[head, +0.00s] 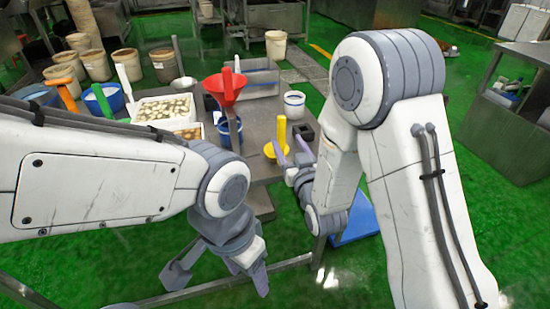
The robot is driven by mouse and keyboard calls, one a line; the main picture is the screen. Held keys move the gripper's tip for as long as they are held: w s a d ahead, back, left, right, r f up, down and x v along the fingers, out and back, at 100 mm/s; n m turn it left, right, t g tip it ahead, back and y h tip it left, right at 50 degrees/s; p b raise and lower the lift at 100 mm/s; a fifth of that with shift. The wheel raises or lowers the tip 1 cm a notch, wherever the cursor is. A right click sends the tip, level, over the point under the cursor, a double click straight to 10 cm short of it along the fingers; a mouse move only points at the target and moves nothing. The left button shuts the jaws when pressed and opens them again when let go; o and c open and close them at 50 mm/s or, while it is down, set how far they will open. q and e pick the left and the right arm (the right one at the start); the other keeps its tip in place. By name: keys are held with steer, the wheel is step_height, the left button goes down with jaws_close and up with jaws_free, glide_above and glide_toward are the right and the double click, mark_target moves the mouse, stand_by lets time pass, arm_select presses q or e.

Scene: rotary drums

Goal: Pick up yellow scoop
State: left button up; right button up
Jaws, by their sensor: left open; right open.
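The yellow scoop (281,133) stands on the grey table, its handle pointing up and its round bowl low at the table top. My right gripper (291,152) is open, just right of and in front of the scoop, with its fingers pointing toward it. One finger looks very close to the scoop's handle, but I cannot tell if they touch. My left gripper (218,282) is open and empty, hanging low in front of the table, well away from the scoop.
A white tray (141,118) of round items sits further left. A blue thing (356,222) lies low at right.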

steer(key=p+x, duration=0.1)
steer(key=x, duration=0.8)
steer(key=shift+a+p, duration=0.2)
steer(key=shift+p, duration=0.2)
steer(key=shift+s, duration=0.1)
jaws_close()
stand_by(0.8)
